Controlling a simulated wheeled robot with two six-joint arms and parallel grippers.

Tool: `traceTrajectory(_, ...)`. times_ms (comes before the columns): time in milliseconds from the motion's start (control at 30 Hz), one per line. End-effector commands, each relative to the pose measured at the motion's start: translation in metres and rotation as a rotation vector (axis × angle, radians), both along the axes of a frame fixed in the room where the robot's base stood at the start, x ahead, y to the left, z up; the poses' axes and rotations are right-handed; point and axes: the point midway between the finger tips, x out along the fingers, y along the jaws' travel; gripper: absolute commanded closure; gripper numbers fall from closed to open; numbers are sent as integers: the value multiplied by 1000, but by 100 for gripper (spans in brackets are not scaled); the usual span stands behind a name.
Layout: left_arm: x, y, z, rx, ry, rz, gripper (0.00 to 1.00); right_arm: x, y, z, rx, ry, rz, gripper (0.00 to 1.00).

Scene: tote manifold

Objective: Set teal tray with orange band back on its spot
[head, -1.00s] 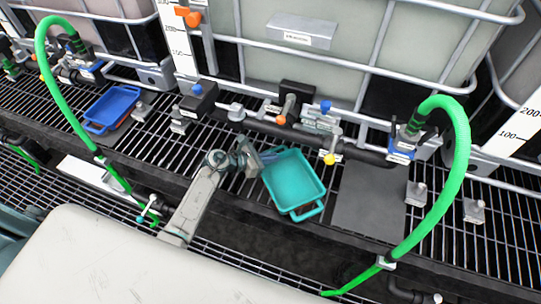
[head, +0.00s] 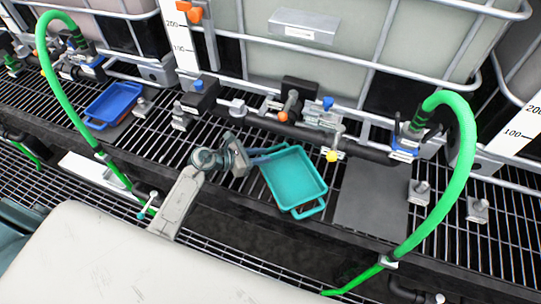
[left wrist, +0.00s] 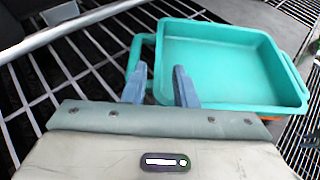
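The teal tray (head: 294,178) lies on the dark grating in the middle of the head view, one handle toward me over the dark front beam. In the left wrist view the teal tray (left wrist: 220,62) fills the upper right, with a sliver of its orange band (left wrist: 268,121) under the rim. My left gripper (head: 266,155) is at the tray's left upper corner. In the left wrist view its two blue fingers (left wrist: 160,78) are apart, near the handle and the near wall. Whether they touch the tray is unclear. My right gripper is not in view.
A bare dark grey mat (head: 371,196) lies right of the tray. A blue tray (head: 112,104) sits on another mat at the left. A black pipe with valves (head: 290,128) runs behind the tray. Green hoses (head: 463,160) arch at both sides.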

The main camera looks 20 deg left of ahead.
Motion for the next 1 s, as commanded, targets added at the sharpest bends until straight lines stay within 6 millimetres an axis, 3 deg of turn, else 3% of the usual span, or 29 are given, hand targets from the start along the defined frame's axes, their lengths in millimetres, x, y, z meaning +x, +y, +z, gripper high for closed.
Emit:
traceTrajectory(133, -22, 24, 9, 6, 0, -1, 75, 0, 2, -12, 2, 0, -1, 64)
traceTrajectory(400, -43, 46, 24, 2, 1, 0, 75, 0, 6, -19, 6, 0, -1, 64)
traceTrajectory(1000, -47, 50, 29, -1, 1, 0, 75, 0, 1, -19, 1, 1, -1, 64)
